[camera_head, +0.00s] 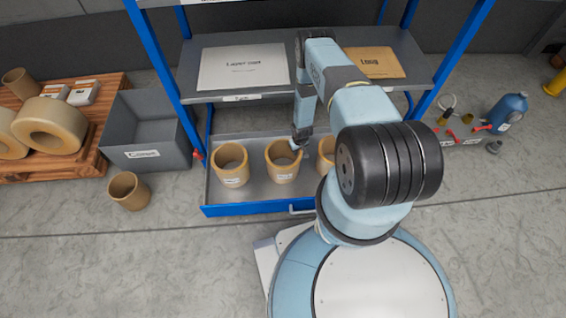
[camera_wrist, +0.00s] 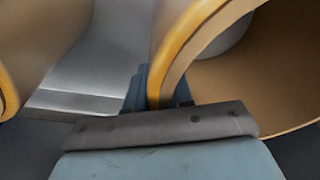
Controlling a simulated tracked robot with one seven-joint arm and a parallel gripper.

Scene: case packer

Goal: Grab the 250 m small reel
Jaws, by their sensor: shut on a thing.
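Several tan reels stand upright in the open blue-edged drawer: a left reel (camera_head: 230,168), a middle reel (camera_head: 281,172) and a right reel (camera_head: 324,163), partly hidden by my arm. Their white labels are too small to read, so I cannot tell which is marked 250 m. My gripper (camera_head: 297,148) is at the right rim of the middle reel. In the wrist view, my gripper (camera_wrist: 158,100) is shut on a tan reel wall (camera_wrist: 172,60), one finger each side. Another reel (camera_wrist: 35,45) stands apart at the left there.
The drawer (camera_head: 255,208) sits below a shelf (camera_head: 195,80) with flat packs, between blue posts. A grey bin (camera_head: 150,157), a loose tan reel (camera_head: 129,191) and a wooden pallet with rolls (camera_head: 85,163) are left. A blue bottle (camera_head: 507,112) stands right.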

